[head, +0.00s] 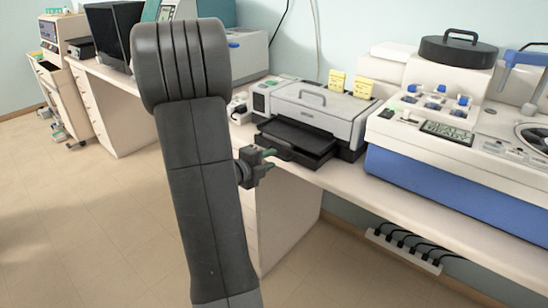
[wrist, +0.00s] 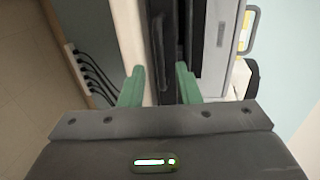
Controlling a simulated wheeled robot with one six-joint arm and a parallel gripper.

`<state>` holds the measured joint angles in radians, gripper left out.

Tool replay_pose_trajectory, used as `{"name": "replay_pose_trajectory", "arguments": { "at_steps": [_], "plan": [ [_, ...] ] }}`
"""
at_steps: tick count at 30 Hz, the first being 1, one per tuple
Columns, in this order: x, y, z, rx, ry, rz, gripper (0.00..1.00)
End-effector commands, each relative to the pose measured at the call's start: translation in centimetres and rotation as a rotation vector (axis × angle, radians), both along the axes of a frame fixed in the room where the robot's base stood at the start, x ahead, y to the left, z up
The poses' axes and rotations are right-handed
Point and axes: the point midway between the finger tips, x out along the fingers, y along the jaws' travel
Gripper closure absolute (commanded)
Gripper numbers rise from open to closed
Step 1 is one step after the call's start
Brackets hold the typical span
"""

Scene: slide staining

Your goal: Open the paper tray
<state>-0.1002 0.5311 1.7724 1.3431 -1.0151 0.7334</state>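The grey and white printer (head: 318,108) stands on the counter with its black paper tray (head: 303,142) jutting out from its lower front. The tray's dark edge also shows in the wrist view (wrist: 165,35), running up from between the green fingers. My gripper (head: 268,158) is at the left front corner of the tray, beside the counter edge. In the wrist view my gripper (wrist: 160,88) has its two green fingertips apart with a clear gap. I cannot tell whether either finger touches the tray.
A white and blue machine (head: 420,185) stands right of the printer. Yellow notes (head: 337,80) stick up at the printer's back. A power strip (head: 403,250) with black cables hangs below the counter (head: 350,183). The floor in front is clear.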

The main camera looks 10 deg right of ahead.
Motion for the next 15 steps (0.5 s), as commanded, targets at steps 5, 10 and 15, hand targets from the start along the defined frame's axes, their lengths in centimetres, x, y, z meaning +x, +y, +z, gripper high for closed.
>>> {"name": "replay_pose_trajectory", "arguments": {
  "at_steps": [5,10,15],
  "plan": [
    [1.3,-1.7,-0.5,-0.001,0.001,-0.002,0.70],
    [1.7,-2.2,-0.6,0.000,0.000,0.000,0.70],
    [1.7,-2.2,-0.6,0.000,0.000,0.001,0.70]
  ]
}}
